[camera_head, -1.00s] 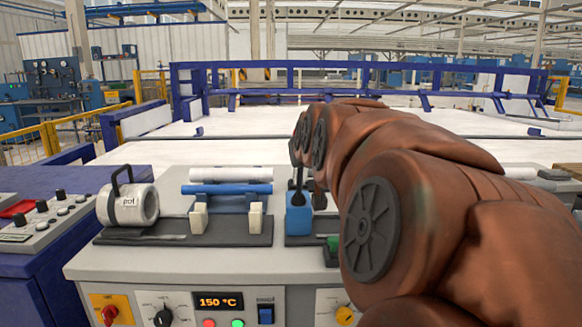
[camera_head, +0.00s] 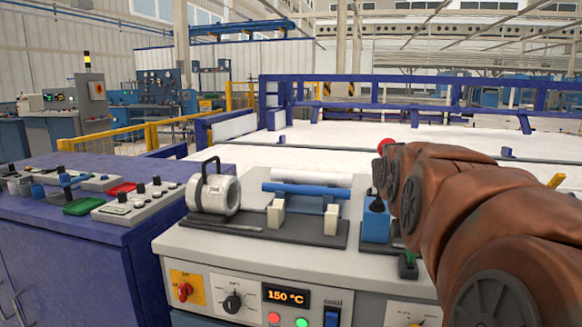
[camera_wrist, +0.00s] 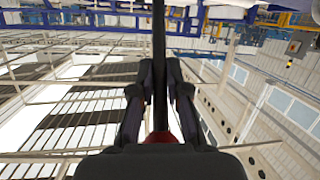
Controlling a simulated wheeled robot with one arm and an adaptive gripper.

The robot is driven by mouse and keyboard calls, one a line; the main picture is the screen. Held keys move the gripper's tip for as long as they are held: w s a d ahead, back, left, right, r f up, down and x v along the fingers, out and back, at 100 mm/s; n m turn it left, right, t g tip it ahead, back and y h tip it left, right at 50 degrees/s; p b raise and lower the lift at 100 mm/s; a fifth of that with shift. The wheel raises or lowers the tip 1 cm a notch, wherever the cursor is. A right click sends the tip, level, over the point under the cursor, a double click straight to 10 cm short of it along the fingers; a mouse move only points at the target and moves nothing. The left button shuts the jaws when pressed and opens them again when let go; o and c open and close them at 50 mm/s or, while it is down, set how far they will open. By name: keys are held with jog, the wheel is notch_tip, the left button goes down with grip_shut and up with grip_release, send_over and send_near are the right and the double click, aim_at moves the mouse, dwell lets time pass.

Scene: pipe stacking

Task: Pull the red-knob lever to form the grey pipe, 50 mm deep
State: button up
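The red knob (camera_head: 384,145) shows beside the far end of my arm in the head view. In the wrist view the red knob (camera_wrist: 160,137) is close to the palm, and the dark lever rod (camera_wrist: 160,40) runs up between the fingers. My gripper (camera_wrist: 161,65) has a finger on each side of the rod, and both tips look to be against it. In the head view my arm hides most of the gripper and lever. A pale pipe (camera_head: 310,177) lies behind a blue pipe (camera_head: 305,190) on the machine top; I cannot tell whether it is the grey pipe.
The machine front has a 150 °C display (camera_head: 286,296) and knobs. A blue cabinet (camera_head: 80,235) adjoins on the left.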

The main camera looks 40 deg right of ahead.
jog(key=o, duration=0.5)
jog(key=shift+f, duration=0.1)
jog(key=shift+c, duration=0.2)
jog(key=shift+r, duration=5.05)
